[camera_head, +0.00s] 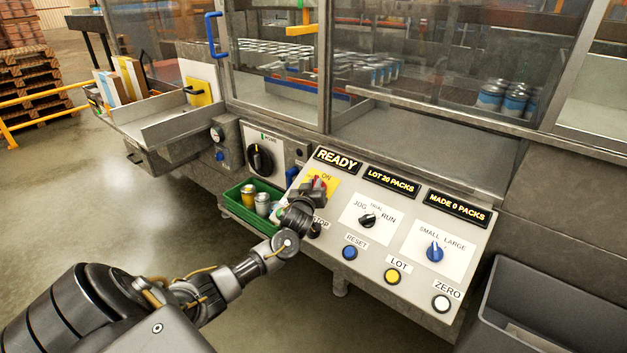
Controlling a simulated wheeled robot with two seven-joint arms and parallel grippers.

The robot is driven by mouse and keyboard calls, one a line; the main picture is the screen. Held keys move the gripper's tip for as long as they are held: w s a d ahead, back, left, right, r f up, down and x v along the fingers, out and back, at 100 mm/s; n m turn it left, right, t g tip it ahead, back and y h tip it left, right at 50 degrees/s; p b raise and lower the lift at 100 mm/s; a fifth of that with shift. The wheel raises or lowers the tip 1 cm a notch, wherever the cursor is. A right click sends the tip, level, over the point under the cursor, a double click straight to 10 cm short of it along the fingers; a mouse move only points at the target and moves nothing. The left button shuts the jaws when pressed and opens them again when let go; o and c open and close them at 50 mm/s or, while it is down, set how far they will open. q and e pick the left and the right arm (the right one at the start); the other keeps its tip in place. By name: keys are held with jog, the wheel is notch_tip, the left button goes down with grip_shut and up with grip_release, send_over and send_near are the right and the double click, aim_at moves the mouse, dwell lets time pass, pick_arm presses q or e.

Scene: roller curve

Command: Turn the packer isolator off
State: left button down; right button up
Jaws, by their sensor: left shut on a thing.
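The packer isolator is a red rotary handle (319,183) on a yellow plate (331,189) marked ON, at the upper left of the sloped control panel (375,255). My left gripper (314,188) reaches it from the lower left and is shut on the red handle. The gripper hides much of the handle and the plate's lower left, so its exact angle is hard to tell. A display (338,160) above it reads READY. My right gripper is not in view.
A black rotary switch (260,160) sits on a white plate to the left. A green bin (238,208) with cans is beside the panel. Jog/run (368,220) and small/large (434,252) selectors and several buttons are to the right. A grey bin (545,300) stands lower right.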

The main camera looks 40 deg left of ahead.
pick_arm(q)
jog(key=n+g+y, duration=0.2)
jog(key=n, duration=0.1)
jog(key=n+g+y+p, duration=0.1)
jog(key=shift+w+d+n, duration=0.1)
jog(key=shift+d+n, duration=0.2)
jog(key=shift+n, duration=0.1)
jog(key=n+g+y, duration=0.1)
jog(key=n+g, duration=0.2)
jog(key=shift+w+y, duration=0.1)
jog(key=shift+y, duration=0.3)
jog(key=n+g+b, duration=0.1)
jog(key=n+g, duration=0.1)
jog(key=g, duration=0.1)
jog(key=shift+n+y, duration=0.3)
jog(key=shift+n, duration=0.1)
jog(key=n+g+b, duration=0.2)
jog(key=shift+w+g+b, duration=0.1)
jog(key=shift+g+b, duration=0.2)
jog(key=shift+r+n+g+b, duration=0.1)
jog(key=shift+n+g+b, duration=0.35)
jog(key=shift+n+g, duration=0.2)
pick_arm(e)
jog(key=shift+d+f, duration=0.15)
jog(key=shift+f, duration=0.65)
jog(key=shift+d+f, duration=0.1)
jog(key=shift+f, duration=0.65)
pick_arm(q)
jog(key=shift+a+r, duration=0.1)
